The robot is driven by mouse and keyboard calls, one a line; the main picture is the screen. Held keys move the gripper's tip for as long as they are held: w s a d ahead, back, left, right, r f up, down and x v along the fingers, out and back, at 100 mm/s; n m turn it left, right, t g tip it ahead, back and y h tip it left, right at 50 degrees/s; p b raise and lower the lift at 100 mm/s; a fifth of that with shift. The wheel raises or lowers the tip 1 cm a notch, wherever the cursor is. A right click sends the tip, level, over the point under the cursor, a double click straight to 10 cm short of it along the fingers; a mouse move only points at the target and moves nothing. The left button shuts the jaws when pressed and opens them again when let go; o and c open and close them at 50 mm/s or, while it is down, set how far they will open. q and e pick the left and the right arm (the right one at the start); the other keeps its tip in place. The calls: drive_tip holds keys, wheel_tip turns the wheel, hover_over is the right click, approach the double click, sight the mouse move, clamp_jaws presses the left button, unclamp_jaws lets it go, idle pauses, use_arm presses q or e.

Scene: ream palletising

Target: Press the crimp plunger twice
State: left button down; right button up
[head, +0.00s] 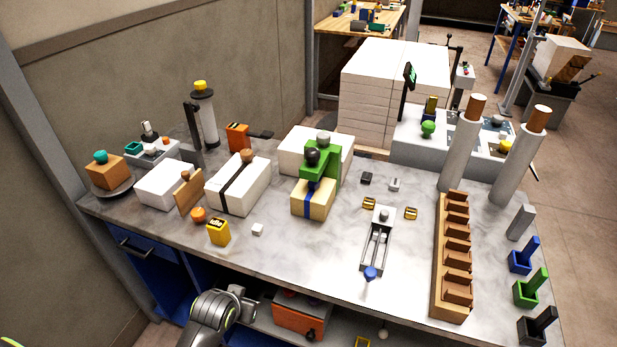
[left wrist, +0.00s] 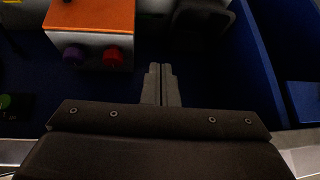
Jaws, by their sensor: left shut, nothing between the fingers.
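A green crimping tool (head: 318,170) with a round black knob (head: 312,156) on top sits on a cream block wrapped with a blue strap (head: 313,199), near the middle of the bench. The black knob looks like the plunger; how far it is pressed I cannot tell. In the left wrist view my left gripper (left wrist: 161,84) is shut and empty, pointing over the dark lower shelf area. In the head view only part of my left arm shows at the bottom, below the bench's front edge and well away from the green tool. My right gripper is not in view.
An orange-topped box (left wrist: 90,18) with purple and red knobs stands near the left fingers; blue cabinet walls (left wrist: 250,60) are at the right. On the bench (head: 300,255), a yellow block (head: 218,231), wrapped reams (head: 237,183) and a wooden rack (head: 452,255) stand around clear patches.

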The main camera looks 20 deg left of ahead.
use_arm(q)
drive_tip(key=w+d+r+t, duration=0.2)
drive_tip(key=w+r, duration=0.3)
drive_tip(key=r, duration=0.7)
drive_tip(key=w+d+r+t+h+b, duration=0.1)
drive_tip(key=w+d+r+t, duration=0.2)
drive_tip(key=r, duration=0.9)
drive_tip(key=w+d+r+t, duration=0.3)
drive_tip(key=w+r, duration=0.5)
drive_tip(key=r, duration=0.5)
drive_tip(key=shift+w+d+m+t+h, duration=0.25)
drive_tip(key=shift+m+t+h, duration=0.05)
drive_tip(key=shift+m+h, duration=0.1)
drive_tip(key=shift+f, duration=0.1)
hover_over(312, 157)
drive_tip(key=s, duration=0.1)
wheel_tip(312, 157, down, 2)
drive_tip(key=f, duration=0.1)
drive_tip(key=f+p, duration=0.1)
drive_tip(key=f, duration=0.1)
drive_tip(key=shift+w+a+f, duration=0.15)
drive_tip(key=shift+a+f, duration=0.1)
drive_tip(key=shift+a, duration=0.05)
drive_tip(key=shift+f+p, duration=0.3)
drive_tip(key=shift+f, duration=0.2)
